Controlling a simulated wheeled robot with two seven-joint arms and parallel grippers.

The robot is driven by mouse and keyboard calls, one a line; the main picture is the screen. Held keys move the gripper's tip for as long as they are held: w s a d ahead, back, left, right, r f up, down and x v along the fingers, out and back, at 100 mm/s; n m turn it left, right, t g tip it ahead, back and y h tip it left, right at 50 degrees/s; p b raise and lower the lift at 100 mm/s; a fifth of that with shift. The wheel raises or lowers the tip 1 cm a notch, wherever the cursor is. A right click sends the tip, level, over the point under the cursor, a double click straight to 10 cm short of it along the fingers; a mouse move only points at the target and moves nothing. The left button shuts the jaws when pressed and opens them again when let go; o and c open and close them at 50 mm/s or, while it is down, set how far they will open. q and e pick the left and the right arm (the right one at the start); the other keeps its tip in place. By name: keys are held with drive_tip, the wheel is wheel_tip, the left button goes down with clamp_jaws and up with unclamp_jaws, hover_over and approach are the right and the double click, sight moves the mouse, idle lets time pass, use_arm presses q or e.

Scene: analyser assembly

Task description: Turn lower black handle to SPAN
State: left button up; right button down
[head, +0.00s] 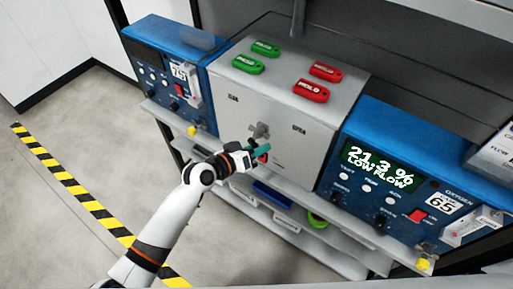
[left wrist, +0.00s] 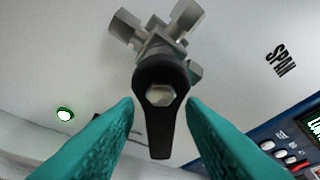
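A grey metal valve (head: 260,131) sits on the front of the grey panel. Its black handle (left wrist: 157,118) hangs from a hex nut and points down in the left wrist view; I cannot make it out in the head view. The word SPAN (left wrist: 280,61) is printed on the panel to the right of the valve, and it also shows in the head view (head: 299,129). My left gripper (head: 262,150) has its teal fingers apart, one on each side of the black handle, with a small gap visible on both sides. My right gripper is not in view.
Blue analyser units stand left (head: 172,66) and right (head: 385,160) of the grey panel (head: 285,105). Green tags (head: 248,65) and red tags (head: 311,91) lie on top of it. A shelf with a blue item (head: 272,194) is below. Open floor lies at left.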

use_arm(q)
drive_tip(key=shift+a, duration=0.1)
drive_tip(key=b+v, duration=0.2)
drive_tip(key=v, duration=1)
